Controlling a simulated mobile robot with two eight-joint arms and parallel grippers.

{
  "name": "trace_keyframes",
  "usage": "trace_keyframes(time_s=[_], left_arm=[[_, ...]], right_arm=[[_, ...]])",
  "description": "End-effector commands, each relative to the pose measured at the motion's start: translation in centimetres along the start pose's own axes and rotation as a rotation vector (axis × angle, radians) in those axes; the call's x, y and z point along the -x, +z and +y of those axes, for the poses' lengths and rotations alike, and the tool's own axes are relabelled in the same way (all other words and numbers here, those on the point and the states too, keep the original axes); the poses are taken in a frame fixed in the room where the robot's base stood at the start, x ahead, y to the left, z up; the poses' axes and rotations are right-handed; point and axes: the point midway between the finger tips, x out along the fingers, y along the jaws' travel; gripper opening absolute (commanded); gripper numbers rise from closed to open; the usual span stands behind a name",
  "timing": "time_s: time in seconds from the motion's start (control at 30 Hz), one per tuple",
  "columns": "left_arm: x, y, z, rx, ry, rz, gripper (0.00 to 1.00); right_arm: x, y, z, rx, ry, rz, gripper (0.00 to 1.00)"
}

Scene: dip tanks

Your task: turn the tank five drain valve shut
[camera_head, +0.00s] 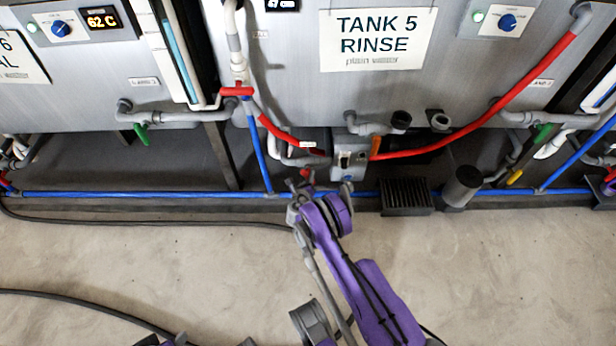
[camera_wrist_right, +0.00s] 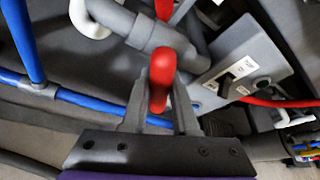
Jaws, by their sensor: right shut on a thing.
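The tank five drain valve shows in the right wrist view as a red lever handle (camera_wrist_right: 161,72) on a grey pipe (camera_wrist_right: 150,38). My right gripper (camera_wrist_right: 160,100) is shut on this handle, with one finger on each side. The handle stands out lengthwise between the fingers. In the head view my right gripper (camera_head: 301,188) reaches low under the tank marked TANK 5 RINSE (camera_head: 376,38), left of a grey switch box (camera_head: 348,158). The valve body is mostly hidden there by my gripper.
A blue pipe (camera_head: 130,194) runs along the floor beneath the tanks. A red hose (camera_head: 480,122) sags below tank five. Another red handle (camera_head: 237,91) sits higher on the left pipe. A black grated box (camera_head: 405,194) stands right of my gripper. The front floor is mostly clear, with black cables.

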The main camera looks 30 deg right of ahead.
Motion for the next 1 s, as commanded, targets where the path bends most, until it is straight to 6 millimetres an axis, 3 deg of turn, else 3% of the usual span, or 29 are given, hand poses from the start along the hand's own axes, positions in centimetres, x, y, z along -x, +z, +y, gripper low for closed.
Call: trace_keyframes(time_s=[0.6,1.0], left_arm=[[0.30,-0.05,0.00,0.000,0.000,-0.001,0.50],[0.31,-0.05,0.00,0.000,0.000,-0.001,0.50]], right_arm=[[0.02,-0.05,-0.09,-0.382,0.157,0.001,0.00],[0.04,-0.01,0.01,-0.474,0.196,0.000,0.00]])
